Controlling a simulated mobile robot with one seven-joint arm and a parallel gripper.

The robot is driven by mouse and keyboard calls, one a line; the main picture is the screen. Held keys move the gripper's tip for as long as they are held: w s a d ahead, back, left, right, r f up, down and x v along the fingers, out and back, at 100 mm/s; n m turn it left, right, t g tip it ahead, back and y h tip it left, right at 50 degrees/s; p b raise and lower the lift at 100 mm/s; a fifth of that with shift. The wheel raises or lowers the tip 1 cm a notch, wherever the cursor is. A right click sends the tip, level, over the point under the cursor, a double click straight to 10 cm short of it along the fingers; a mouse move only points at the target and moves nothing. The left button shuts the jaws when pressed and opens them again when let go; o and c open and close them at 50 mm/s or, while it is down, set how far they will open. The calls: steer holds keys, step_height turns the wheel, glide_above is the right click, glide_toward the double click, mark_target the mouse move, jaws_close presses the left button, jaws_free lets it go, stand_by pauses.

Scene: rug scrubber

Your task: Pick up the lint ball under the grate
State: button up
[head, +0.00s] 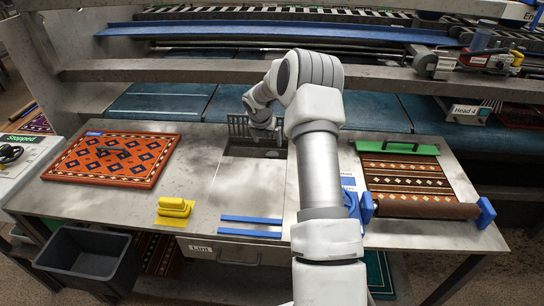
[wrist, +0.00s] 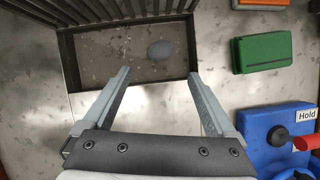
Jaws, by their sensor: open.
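The lint ball (wrist: 161,50) is a grey-blue rounded lump on the dusty floor of a dark rectangular pit (wrist: 110,55) in the table. In the wrist view it lies right of the pit's middle. The slatted grate (wrist: 95,12) stands raised along the pit's far edge; it also shows in the head view (head: 238,126). My gripper (wrist: 159,73) is open and empty, with its fingers apart near the pit's near edge. The ball appears beyond the fingertips, between their lines. In the head view my gripper (head: 265,136) is over the pit, partly hidden by my arm.
In the wrist view a green block (wrist: 263,52) and blue parts (wrist: 275,125) lie to the right. A metal rail (head: 230,68) crosses behind.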

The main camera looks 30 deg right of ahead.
glide_above(272, 153)
steer(key=s+a, duration=0.2)
step_height(272, 153, down, 5)
steer(key=shift+w+a+r, duration=0.1)
steer(key=shift+a, duration=0.05)
steer(key=shift+p+x, duration=0.35)
steer(key=shift+x, duration=2.5)
steer(key=shift+w+r, duration=0.1)
steer(key=shift+r, duration=0.05)
steer(key=c, duration=1.4)
steer(key=shift+r, duration=0.1)
steer(key=shift+c, duration=0.2)
